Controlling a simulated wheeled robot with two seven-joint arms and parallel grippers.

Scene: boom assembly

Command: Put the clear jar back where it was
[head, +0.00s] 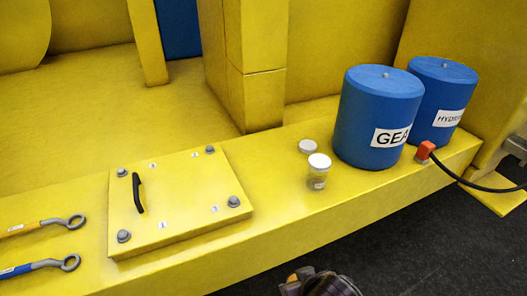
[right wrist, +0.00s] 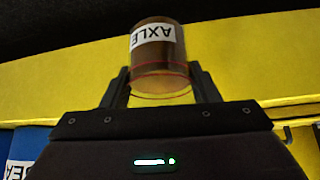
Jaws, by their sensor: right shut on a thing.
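My right gripper (right wrist: 163,88) is shut on a clear jar (right wrist: 160,62) in the right wrist view. The jar holds brown contents and has a white label reading AXLE. The label looks upside down in this view. I cannot tell whether the jar touches anything besides the fingers. In the head view, another clear jar (head: 318,175) with a white lid stands on the yellow ledge, with a white lid or second jar top (head: 307,147) just behind it. A small part of what looks like my arm shows at the bottom edge. My left gripper is not in view.
Two blue drums (head: 378,110) stand on the yellow ledge (head: 290,215) at the right, with a red block (head: 425,151) and a black hose beside them. A bolted yellow cover plate (head: 180,210) with a black handle and two wrenches (head: 40,265) lie left.

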